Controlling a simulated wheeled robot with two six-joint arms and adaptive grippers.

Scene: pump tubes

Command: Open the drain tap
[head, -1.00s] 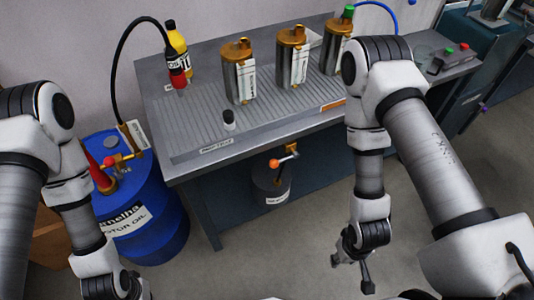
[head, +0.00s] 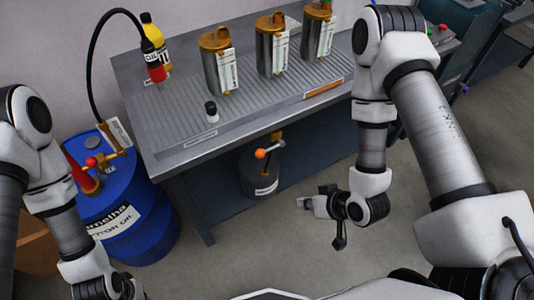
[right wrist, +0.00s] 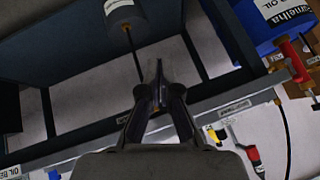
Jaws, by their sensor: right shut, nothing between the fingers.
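The drain tap (head: 264,152) is a small brass valve with an orange ball on its lever, under the front edge of the grey drip table (head: 160,107). A dark grey canister (head: 262,178) with a white label stands below it; it also shows at the top of the right wrist view (right wrist: 122,14). My right gripper (head: 305,202) is shut and empty, pointing left, in front of and to the right of the canister, apart from the tap. In the right wrist view its fingers (right wrist: 158,75) are together. My left gripper is cut off at the bottom left.
A blue oil drum (head: 130,220) with a red-knobbed tap (head: 91,162) stands left of the table. The floor before the table is clear.

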